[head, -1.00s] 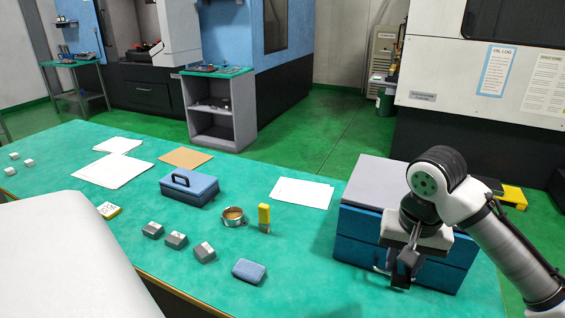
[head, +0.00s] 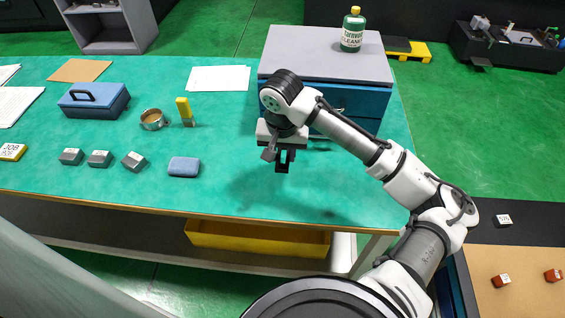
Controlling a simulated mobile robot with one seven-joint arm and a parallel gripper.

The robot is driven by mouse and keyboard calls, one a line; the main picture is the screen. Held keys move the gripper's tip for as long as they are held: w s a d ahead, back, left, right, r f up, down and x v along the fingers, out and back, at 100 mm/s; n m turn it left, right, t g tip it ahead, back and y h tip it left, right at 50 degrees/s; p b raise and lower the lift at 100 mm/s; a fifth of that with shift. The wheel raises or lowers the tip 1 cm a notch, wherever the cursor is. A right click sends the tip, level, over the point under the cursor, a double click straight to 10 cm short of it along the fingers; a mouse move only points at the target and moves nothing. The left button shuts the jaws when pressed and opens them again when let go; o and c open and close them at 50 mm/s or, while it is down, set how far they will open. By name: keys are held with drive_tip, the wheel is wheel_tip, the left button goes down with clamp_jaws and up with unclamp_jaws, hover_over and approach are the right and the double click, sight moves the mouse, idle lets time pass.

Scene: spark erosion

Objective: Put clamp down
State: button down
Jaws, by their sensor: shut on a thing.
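My gripper (head: 283,166) hangs above the green table, just in front of the blue drawer cabinet, with its fingers pointing down. It is shut on the clamp (head: 268,154), a small grey piece that shows at the left of the fingers. Most of the clamp is hidden by the gripper, and its exact shape is too small to tell. A shadow lies on the green table (head: 330,195) below.
The drawer cabinet (head: 325,65) carries a green cleaner bottle (head: 353,30). To the left are a blue toolbox (head: 94,100), a round metal cup (head: 152,119), a yellow-topped block (head: 185,111), several grey blocks (head: 100,158) and a blue-grey pad (head: 184,167). The front right tabletop is bare.

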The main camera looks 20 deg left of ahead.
sight(283, 166)
drive_tip(key=shift+f, duration=2.6)
drive_tip(key=shift+f, duration=0.15)
drive_tip(key=c, duration=1.1)
unclamp_jaws()
drive_tip(key=shift+o, duration=0.2)
wheel_tip(283, 166, up, 12)
drive_tip(key=s, duration=0.1)
drive_tip(key=shift+s+d, duration=0.15)
drive_tip(key=shift+s, duration=0.05)
